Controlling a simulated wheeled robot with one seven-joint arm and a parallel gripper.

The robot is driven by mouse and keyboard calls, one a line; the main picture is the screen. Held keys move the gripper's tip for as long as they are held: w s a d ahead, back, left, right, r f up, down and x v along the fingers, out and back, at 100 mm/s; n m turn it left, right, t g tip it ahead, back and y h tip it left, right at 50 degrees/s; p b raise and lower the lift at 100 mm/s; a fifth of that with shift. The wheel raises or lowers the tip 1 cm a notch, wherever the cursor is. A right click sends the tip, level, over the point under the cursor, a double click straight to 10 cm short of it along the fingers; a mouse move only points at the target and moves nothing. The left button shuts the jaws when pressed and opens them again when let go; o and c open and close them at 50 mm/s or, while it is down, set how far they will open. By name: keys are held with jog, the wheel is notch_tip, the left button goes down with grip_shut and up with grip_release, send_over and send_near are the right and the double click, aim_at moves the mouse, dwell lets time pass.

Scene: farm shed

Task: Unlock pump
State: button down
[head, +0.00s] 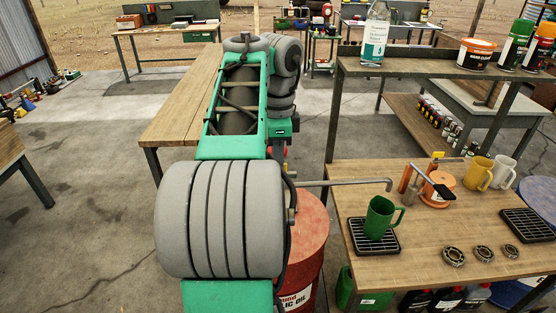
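A red oil drum (306,250) stands left of the right-hand table, partly hidden behind my green and grey arm. A thin metal spout (345,183) runs right from the drum's top and bends down at its end. The pump body and its lock are mostly hidden behind my arm; small red and dark parts (284,151) show at the arm's right edge, and I cannot tell what they belong to. My gripper cannot be made out behind the arm.
The right-hand table (420,262) also holds an orange container (438,190), a yellow mug (478,173), a white mug (503,172), bearings (484,253) and a second black tray (527,224). A shelf above holds a clear bottle (375,35). Open floor (90,200) lies left.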

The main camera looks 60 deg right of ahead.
jog(key=shift+m, duration=0.4)
jog(key=c, duration=1.5)
grip_release()
jog(key=shift+c, duration=0.2)
